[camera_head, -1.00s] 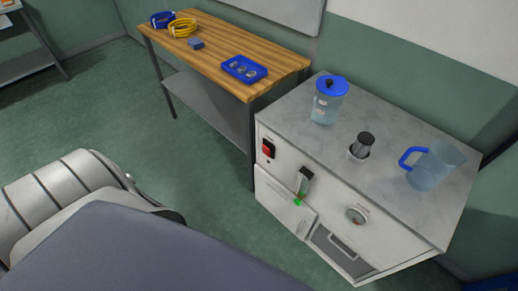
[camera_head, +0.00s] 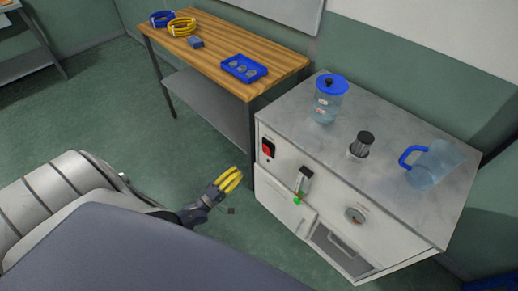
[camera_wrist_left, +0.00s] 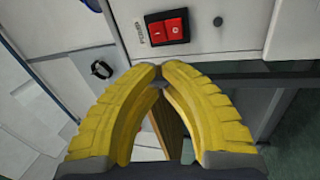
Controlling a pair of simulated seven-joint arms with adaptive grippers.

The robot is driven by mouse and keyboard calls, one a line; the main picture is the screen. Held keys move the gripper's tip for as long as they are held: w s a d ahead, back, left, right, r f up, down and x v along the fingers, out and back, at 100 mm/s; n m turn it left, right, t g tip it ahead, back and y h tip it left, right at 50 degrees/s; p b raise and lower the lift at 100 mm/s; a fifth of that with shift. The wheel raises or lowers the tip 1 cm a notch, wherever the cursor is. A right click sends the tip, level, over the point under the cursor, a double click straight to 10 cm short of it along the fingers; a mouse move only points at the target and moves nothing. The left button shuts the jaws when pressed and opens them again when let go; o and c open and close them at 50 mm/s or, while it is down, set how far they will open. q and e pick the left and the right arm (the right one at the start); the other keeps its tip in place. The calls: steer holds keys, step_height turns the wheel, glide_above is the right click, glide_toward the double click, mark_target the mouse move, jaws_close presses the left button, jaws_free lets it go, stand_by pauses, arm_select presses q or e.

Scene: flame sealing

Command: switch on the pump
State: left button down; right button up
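The pump switch (camera_head: 268,148) is a red rocker in a black frame on the front of the white cabinet (camera_head: 285,215), near its left edge. In the left wrist view the red rocker (camera_wrist_left: 167,26) shows near the top, beyond the fingertips, with small lettering beside it. My left gripper (camera_head: 236,174) has yellow fingers and is in the air left of the cabinet, apart from the switch. In the left wrist view its fingertips (camera_wrist_left: 160,72) meet with nothing seen between them. My right gripper is not in view.
On the cabinet top stand a blue-lidded jar (camera_head: 330,100), a dark-capped cylinder (camera_head: 361,145) and a blue-handled jug (camera_head: 431,164). A flow meter (camera_head: 304,181) and a dial (camera_head: 355,215) are on its front. A wooden table (camera_head: 220,52) stands behind my gripper. The floor between is clear.

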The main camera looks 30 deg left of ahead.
mark_target(266, 150)
arm_select(q)
steer(key=shift+r+n+t, duration=0.3)
steer(key=shift+n, duration=0.4)
steer(key=x, duration=1.3)
steer(key=shift+w, duration=0.4)
